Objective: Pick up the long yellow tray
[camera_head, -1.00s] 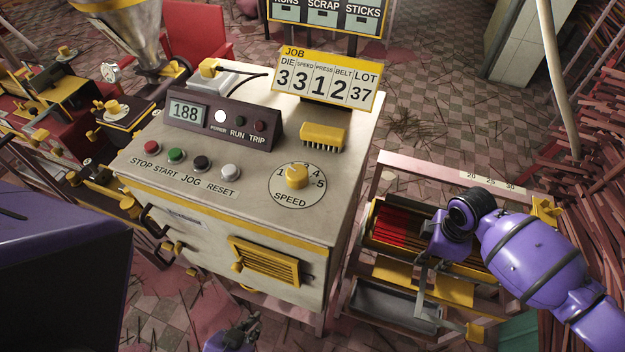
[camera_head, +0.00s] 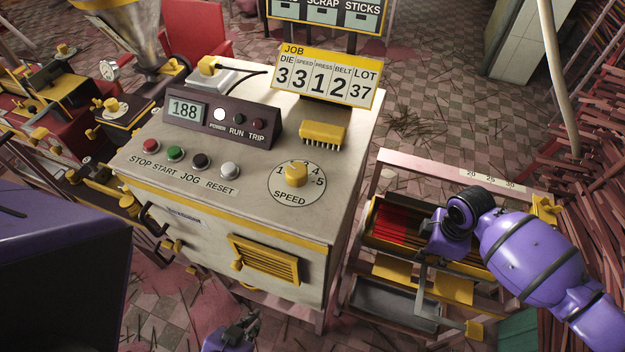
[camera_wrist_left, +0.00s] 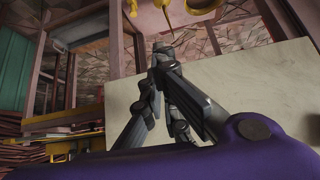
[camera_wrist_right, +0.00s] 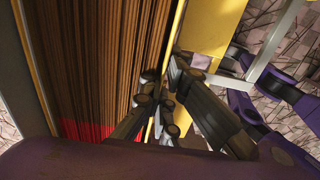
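The long yellow tray (camera_head: 371,218) rests on the rack at the right of the head view. It holds a row of sticks, red at one end and brown in the right wrist view. My right gripper (camera_head: 432,245) is at the tray's near long side. In the right wrist view its fingers (camera_wrist_right: 162,92) are close together with the tray's thin yellow rim (camera_wrist_right: 172,40) between them; the exact contact is partly hidden. My left gripper (camera_head: 250,322) is low in front of the cabinet. In the left wrist view its fingers (camera_wrist_left: 160,65) look closed and empty.
The cabinet (camera_head: 200,240) with buttons and a speed dial stands left of the rack (camera_head: 430,168). A grey trough (camera_head: 390,300) sits below the tray. Stacked reddish sticks (camera_head: 600,150) crowd the far right. Tiled floor lies open behind the rack.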

